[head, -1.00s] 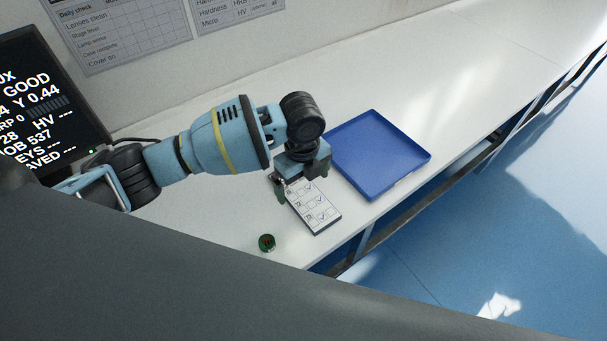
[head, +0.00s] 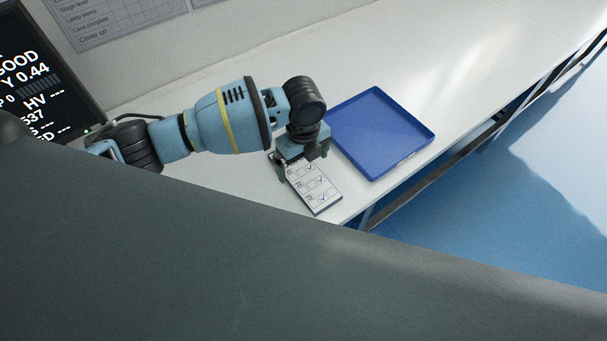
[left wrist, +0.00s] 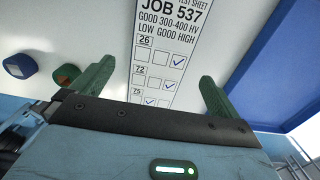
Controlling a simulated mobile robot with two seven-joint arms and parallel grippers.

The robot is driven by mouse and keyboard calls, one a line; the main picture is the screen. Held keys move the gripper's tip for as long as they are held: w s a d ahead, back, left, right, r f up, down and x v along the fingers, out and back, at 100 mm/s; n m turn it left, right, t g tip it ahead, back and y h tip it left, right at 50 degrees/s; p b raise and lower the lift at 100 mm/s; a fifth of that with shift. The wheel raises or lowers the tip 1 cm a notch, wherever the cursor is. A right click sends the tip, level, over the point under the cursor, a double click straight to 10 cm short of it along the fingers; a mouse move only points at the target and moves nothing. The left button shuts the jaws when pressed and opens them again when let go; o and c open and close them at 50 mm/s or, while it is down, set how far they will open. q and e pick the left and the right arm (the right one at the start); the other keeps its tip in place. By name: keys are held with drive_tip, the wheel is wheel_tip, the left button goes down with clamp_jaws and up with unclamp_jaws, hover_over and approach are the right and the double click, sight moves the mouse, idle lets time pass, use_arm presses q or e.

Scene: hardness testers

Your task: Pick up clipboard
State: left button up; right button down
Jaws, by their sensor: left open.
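The clipboard (head: 318,193) is a small flat board with a white test sheet and ticked boxes. It lies on the white bench near the front edge, and its sheet shows in the left wrist view (left wrist: 172,40). My left gripper (head: 304,164) is over the far end of the clipboard in the head view. Its green fingers (left wrist: 155,82) are open and apart, one to each side of the sheet in the left wrist view. I cannot tell whether they touch it. The gripper body hides part of the board. My right gripper is not in view.
A blue tray (head: 400,103) lies on the bench close to the right of the gripper. A screen (head: 40,85) stands at left. The bench beyond the tray is clear.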

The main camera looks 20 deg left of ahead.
sight(304, 175)
use_arm(q)
drive_tip(key=shift+s+d+f, duration=0.1)
drive_tip(key=shift+s+f, duration=0.05)
drive_tip(key=shift+f, duration=1.8)
drive_tip(key=shift+c, duration=0.4)
drive_tip(key=c, duration=1.1)
drive_tip(key=shift+r, duration=0.1)
drive_tip(key=shift+r, duration=0.55)
wheel_tip(304, 175, up, 2)
drive_tip(key=shift+r, duration=0.2)
drive_tip(key=s, duration=0.5)
drive_tip(key=s+a+r, duration=0.1)
drive_tip(key=s, duration=0.4)
drive_tip(key=s+a+p, duration=0.1)
drive_tip(key=s, duration=0.4)
drive_tip(key=shift+s+a+r, duration=0.1)
drive_tip(key=shift+s+r, duration=0.15)
drive_tip(key=shift+s, duration=0.15)
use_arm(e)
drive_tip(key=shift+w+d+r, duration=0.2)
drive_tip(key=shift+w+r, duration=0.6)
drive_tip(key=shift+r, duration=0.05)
